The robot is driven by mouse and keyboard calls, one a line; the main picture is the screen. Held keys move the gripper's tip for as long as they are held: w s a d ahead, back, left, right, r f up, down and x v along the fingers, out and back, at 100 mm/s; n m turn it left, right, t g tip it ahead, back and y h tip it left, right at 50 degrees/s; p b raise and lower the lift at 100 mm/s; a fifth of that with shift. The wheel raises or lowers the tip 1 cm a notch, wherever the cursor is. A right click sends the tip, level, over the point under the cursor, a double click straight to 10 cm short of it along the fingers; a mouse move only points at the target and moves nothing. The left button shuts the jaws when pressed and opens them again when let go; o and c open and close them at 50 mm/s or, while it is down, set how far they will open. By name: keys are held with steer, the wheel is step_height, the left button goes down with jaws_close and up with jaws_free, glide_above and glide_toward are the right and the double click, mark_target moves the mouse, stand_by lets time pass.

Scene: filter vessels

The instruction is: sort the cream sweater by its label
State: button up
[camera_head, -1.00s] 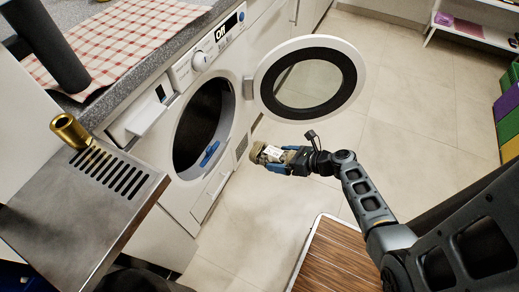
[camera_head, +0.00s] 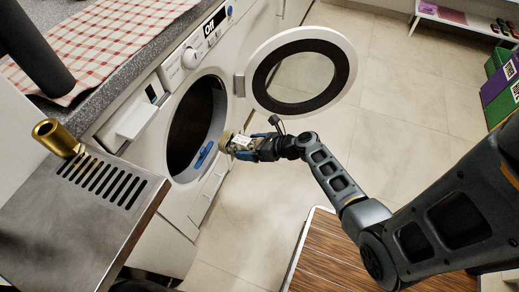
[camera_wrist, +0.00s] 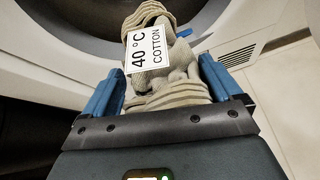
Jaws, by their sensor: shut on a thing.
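My gripper (camera_head: 243,147) is shut on the cream sweater (camera_head: 227,139), a small bundled knit piece. In the wrist view the sweater (camera_wrist: 160,85) sits between the two blue fingers of my gripper (camera_wrist: 160,92). Its white label (camera_wrist: 148,53) faces the camera and reads "40 °C COTTON". The gripper and sweater are held above the floor, just right of the washing machine's round opening (camera_head: 193,125). In the wrist view the dark opening shows behind the sweater.
The washer door (camera_head: 347,72) stands open; its display (camera_head: 214,22) reads "Off". A blue item (camera_head: 204,155) is at the opening's lower rim. The detergent drawer (camera_head: 135,122) is pulled out. Green and purple boxes (camera_head: 500,100) with labels stand far right. A wood-topped surface (camera_head: 325,250) is below my arm.

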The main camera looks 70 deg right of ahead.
steer(key=w+r+b+x, duration=0.1)
steer(key=r+b+x, duration=0.2)
steer(key=b+x, duration=0.6)
steer(key=w+r+b+x, duration=0.2)
steer(key=b+x, duration=0.7)
steer(key=x, duration=1.6)
steer(key=shift+w+r, duration=0.5)
steer(key=shift+r, duration=0.1)
steer(key=shift+a, duration=0.1)
steer(key=o, duration=0.9)
steer(key=shift+o, duration=0.2)
